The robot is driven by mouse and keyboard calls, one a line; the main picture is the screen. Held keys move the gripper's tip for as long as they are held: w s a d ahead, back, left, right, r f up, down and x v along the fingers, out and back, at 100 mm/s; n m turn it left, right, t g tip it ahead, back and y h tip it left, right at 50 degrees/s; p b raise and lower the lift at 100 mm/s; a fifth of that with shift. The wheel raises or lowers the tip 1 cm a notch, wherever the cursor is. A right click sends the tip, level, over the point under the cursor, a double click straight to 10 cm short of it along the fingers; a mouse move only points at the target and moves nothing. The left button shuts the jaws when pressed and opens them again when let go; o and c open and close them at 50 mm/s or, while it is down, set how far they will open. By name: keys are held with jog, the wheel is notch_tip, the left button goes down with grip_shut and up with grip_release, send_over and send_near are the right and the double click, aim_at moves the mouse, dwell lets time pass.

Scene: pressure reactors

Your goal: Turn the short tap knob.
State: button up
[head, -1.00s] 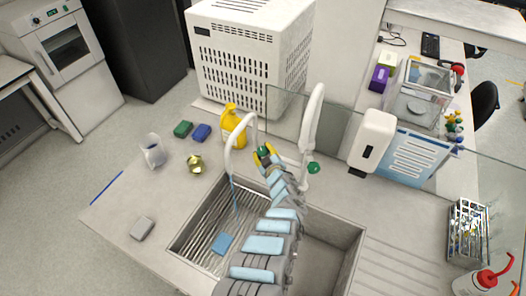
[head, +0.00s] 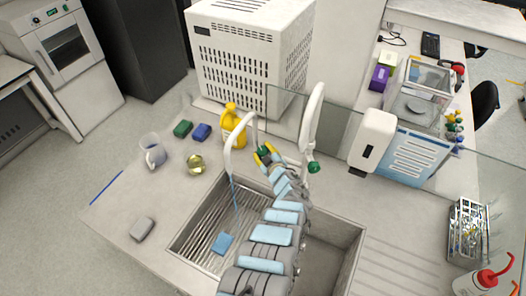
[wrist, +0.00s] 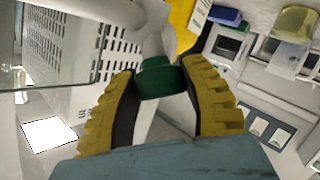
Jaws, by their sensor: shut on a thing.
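The short tap (head: 240,135) is a thin white curved spout at the back of the sink, left of a taller white tap (head: 315,115). Its green knob (head: 263,149) is between the yellow-padded fingers of my gripper (head: 266,156). In the wrist view the green knob (wrist: 160,78) sits between both ridged yellow fingers of my gripper (wrist: 160,95), which are shut on it. Part of the knob is hidden by the fingers. A thin blue streak hangs from the spout's end into the sink. A second green knob (head: 313,167) is on the taller tap, apart from my gripper.
The steel sink (head: 190,225) lies under my arm, with a blue sponge-like block (head: 222,243) in it. A yellow bottle (head: 233,127) stands close behind the short tap. A clear mug (head: 152,151) and a glass panel (head: 340,128) are nearby.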

jog(key=o, duration=1.2)
jog(key=shift+s, duration=0.1)
jog(key=v, duration=1.1)
jog(key=shift+s+d+r, duration=0.15)
jog(key=shift+s+r, duration=0.05)
jog(key=shift+s, duration=0.1)
